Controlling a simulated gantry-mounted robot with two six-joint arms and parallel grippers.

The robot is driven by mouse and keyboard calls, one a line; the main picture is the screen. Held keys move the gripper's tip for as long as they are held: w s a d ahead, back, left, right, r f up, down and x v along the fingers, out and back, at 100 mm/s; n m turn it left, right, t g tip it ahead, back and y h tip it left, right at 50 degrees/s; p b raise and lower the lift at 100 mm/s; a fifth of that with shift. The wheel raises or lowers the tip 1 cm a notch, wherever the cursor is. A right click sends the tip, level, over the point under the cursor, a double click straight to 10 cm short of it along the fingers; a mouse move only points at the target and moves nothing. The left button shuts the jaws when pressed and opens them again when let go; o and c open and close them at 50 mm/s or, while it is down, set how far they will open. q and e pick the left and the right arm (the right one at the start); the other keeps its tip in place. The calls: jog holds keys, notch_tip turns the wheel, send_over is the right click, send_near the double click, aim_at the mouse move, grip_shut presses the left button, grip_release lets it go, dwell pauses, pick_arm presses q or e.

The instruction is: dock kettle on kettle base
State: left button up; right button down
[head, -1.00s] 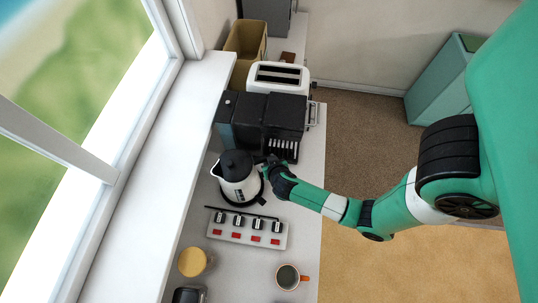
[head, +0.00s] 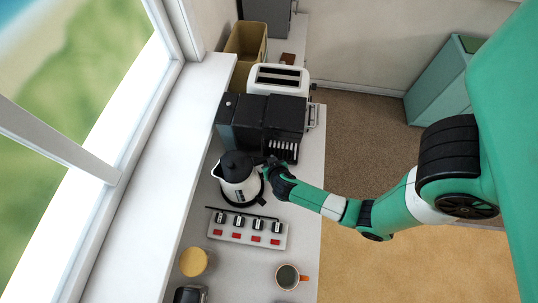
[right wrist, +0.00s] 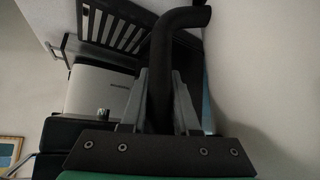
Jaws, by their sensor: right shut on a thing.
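The white kettle (head: 236,187) with a black lid stands over the counter in the head view, its spout toward the window. The dark rim of the kettle base (head: 259,194) shows at the kettle's lower right; the kettle hides the rest. I cannot tell whether the kettle is seated on it or held just above. My right gripper (head: 270,167) reaches in from the right and is shut on the kettle's black handle. In the right wrist view the handle (right wrist: 160,72) runs up between the two grey fingers (right wrist: 162,100). My left gripper is not in view.
A black coffee machine (head: 262,118) stands just behind the kettle, with a white toaster (head: 278,79) beyond. A switched power strip (head: 246,230) lies in front. A mug (head: 288,277) and a yellow-lidded jar (head: 194,262) stand nearer. The window sill (head: 165,165) borders the left.

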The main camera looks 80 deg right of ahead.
jog(key=shift+w+f, duration=0.1)
jog(key=shift+f, duration=0.4)
dwell(0.3)
jog(key=c, duration=1)
grip_release()
jog(key=shift+o, duration=0.4)
jog(key=shift+f, duration=0.15)
jog(key=shift+v, duration=1.65)
jog(key=v, duration=0.8)
